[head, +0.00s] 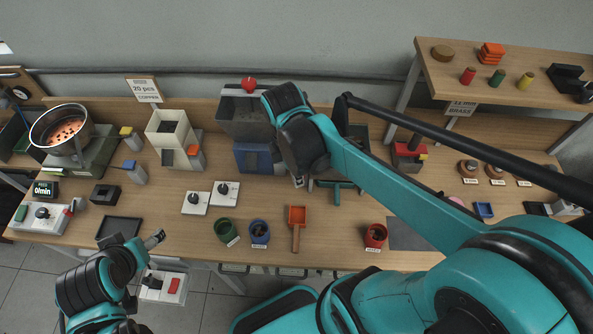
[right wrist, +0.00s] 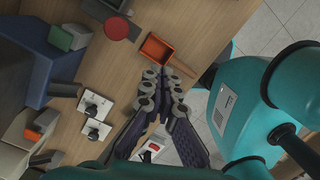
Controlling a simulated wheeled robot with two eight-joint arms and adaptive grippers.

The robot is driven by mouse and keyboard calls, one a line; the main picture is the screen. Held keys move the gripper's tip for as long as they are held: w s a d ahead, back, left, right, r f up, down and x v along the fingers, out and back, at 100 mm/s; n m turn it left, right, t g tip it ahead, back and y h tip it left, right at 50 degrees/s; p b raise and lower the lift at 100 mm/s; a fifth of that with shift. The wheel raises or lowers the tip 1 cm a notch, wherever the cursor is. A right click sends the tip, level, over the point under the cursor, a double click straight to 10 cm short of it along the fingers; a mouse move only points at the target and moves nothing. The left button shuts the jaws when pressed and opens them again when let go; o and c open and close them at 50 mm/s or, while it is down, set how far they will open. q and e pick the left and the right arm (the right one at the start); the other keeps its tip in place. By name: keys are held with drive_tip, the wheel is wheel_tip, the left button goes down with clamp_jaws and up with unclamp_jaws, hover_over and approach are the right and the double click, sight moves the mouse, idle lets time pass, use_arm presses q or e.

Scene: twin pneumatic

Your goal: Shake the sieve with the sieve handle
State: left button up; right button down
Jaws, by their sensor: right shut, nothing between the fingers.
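A green T-shaped handle (head: 337,189), which looks like the sieve handle, stands at the front of a dark frame in the middle of the table. The sieve itself is mostly hidden behind my right arm, and I cannot make out its outline. My right gripper (head: 298,182) is left of the handle, in front of the blue box, apart from the handle. In the right wrist view the right gripper (right wrist: 162,85) is shut and empty above the table. My left gripper (head: 156,239) is at the lower left, off the table's front edge; I cannot tell its jaw state.
A grey hopper (head: 240,118) stands behind the blue box (head: 252,158). An orange scoop (head: 296,222) lies near the front edge, with green (head: 226,231), blue (head: 259,232) and red (head: 375,236) cups nearby. Two white switch plates (head: 225,194) lie left. Bare wood shows around the scoop.

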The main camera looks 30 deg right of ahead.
drive_tip(key=s+a+r+n+t+h+p, duration=0.1)
drive_tip(key=s+a+r+n+t+h, duration=0.1)
drive_tip(key=a+n+t+h, duration=0.45)
drive_tip(key=w+d+f+n+g+b, duration=0.1)
drive_tip(key=w+d+f+b, duration=0.2)
drive_tip(key=w+d+f, duration=0.2)
wheel_tip(320, 180, down, 2)
drive_tip(key=d, duration=0.2)
drive_tip(key=shift+w+d+f+b, duration=0.2)
drive_tip(key=shift+w+d+b, duration=0.05)
drive_tip(key=shift+d+b, duration=0.05)
drive_tip(key=shift+n, duration=0.25)
drive_tip(key=w+d+b, duration=0.1)
drive_tip(key=w+d, duration=0.2)
drive_tip(key=w, duration=0.2)
drive_tip(key=shift+w+d, duration=0.15)
drive_tip(key=shift+w, duration=0.05)
